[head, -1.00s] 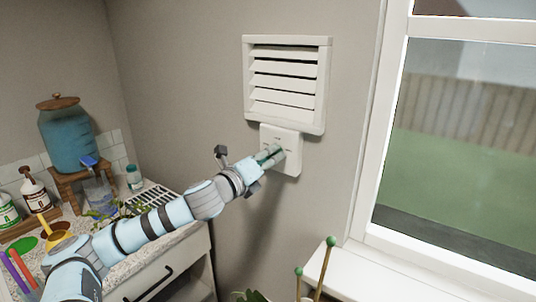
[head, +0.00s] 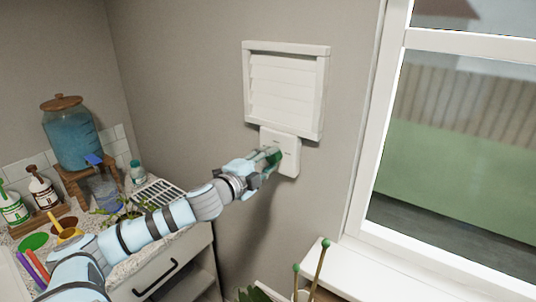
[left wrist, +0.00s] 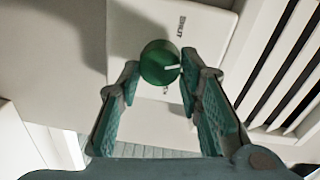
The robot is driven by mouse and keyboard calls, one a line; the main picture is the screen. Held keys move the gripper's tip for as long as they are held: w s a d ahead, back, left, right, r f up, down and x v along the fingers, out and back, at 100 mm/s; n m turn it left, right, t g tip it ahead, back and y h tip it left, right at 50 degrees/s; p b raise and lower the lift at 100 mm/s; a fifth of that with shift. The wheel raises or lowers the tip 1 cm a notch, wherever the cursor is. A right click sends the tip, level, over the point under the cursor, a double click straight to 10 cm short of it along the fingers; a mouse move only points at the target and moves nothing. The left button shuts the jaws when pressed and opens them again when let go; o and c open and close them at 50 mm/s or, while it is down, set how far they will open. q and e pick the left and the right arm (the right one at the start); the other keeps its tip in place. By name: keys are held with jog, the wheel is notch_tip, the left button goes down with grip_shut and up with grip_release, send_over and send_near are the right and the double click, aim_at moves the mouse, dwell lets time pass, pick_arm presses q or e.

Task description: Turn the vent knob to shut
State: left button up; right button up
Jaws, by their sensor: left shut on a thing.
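The vent knob (left wrist: 160,64) is a round green knob with a white pointer line, on a white plate (head: 287,142) below the vent. In the left wrist view the word SHUT is printed on the plate above the knob, and the pointer points right, towards the vent. Another label is partly hidden. My left gripper (head: 273,157) is at the plate, its green-padded fingers (left wrist: 159,76) closed on the knob from both sides. In the head view the fingers hide most of the knob. The vent's white slats (head: 285,88) lie flat in the head view; the left wrist view shows dark gaps between slats. My right gripper is out of view.
A counter at the left holds a blue water dispenser (head: 72,135), bottles (head: 41,187), a drying rack (head: 155,194) and small plants. A window (head: 455,150) and its sill (head: 380,275) are at the right. The wall around the plate is clear.

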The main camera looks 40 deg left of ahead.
pick_arm(q)
jog(key=n+p, duration=0.3)
jog(key=n, duration=0.1)
jog(key=shift+r, duration=0.2)
jog(key=shift+a+n+p, duration=0.1)
jog(key=shift+n+p, duration=0.4)
jog(key=shift+n, duration=0.5)
jog(key=shift+f+n+h, duration=0.15)
jog(key=shift+n+h, duration=0.15)
jog(key=shift+n, duration=1.2)
jog(key=o, duration=1.2)
jog(key=shift+c, duration=0.2)
